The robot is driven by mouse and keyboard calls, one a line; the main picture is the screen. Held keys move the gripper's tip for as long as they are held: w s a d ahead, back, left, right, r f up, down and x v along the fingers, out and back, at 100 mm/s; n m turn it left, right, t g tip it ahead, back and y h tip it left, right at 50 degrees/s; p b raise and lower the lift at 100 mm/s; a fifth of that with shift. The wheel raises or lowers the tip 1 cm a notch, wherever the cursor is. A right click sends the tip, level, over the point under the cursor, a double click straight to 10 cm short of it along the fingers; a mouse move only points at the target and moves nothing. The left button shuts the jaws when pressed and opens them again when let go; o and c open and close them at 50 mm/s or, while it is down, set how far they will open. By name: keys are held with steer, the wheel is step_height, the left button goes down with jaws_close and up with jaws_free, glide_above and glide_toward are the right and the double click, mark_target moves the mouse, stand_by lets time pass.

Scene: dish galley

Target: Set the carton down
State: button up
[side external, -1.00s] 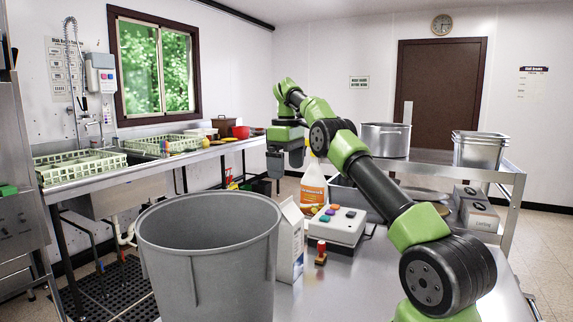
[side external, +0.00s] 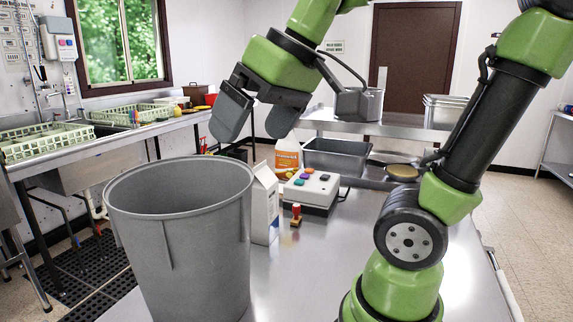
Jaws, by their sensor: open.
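The white carton (side external: 264,206) stands upright on the steel table (side external: 300,275), close beside a large grey bin (side external: 178,245). The bin may hide part of its left side. My gripper (side external: 252,130) is in the upper middle of the side view, pointing down. Its two dark fingers are spread apart with nothing between them. It is above the carton in the picture and apart from it; how far behind or in front I cannot tell.
A control box with coloured buttons (side external: 313,188) and a red-handled stamp (side external: 296,214) are right of the carton. Behind stand an orange-labelled jug (side external: 288,160) and a grey tub (side external: 338,157). Green racks (side external: 45,141) line the left counter. The front table is clear.

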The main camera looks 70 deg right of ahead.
steer(key=s+a+f+m+t+y, duration=0.1)
steer(key=s+a+f, duration=0.1)
steer(key=s+f, duration=0.2)
steer(key=shift+s+a+m, duration=0.3)
steer(key=shift+s+a, duration=0.05)
steer(key=shift+s, duration=0.2)
